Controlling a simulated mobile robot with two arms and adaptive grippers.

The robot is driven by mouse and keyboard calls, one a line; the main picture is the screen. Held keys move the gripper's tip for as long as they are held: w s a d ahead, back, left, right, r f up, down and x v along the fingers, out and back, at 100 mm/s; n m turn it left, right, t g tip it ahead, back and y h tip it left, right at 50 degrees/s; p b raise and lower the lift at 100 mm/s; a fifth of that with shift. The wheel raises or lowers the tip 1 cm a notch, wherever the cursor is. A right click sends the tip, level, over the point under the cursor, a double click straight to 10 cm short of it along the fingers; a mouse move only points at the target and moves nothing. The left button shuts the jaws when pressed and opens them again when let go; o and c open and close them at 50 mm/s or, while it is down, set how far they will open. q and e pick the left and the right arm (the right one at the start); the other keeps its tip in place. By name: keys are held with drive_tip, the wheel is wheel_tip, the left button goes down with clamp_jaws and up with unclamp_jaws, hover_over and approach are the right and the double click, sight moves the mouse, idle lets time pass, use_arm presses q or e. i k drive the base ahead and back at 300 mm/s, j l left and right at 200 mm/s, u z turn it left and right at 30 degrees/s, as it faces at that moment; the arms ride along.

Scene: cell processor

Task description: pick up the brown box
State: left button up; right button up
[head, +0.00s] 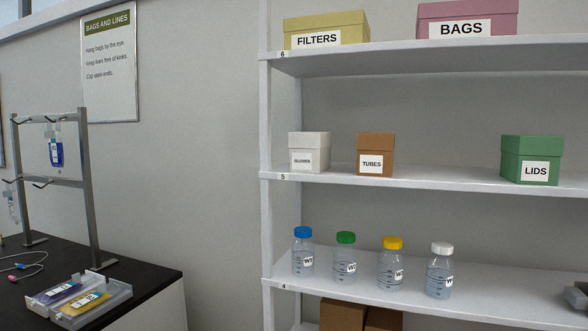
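A small brown box (375,155) with a lid and a white label reading TUBES stands upright on the shelf marked 5. It stands between a white box on its left and a green box farther right, with gaps on both sides. Two plain brown boxes, one at left (342,316) and one at right (384,320), show below the shelf marked 4, their lower parts cut off by the frame. Neither of my grippers is in view.
Shelf 5 (440,178) also holds the white box (309,151) and the green LIDS box (532,160). Several capped bottles (391,266) stand on shelf 4. FILTERS (326,30) and BAGS (467,18) boxes are above. A dark bench (150,275) with a rack is left.

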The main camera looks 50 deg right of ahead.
sight(375, 149)
drive_tip(key=z, duration=2.1)
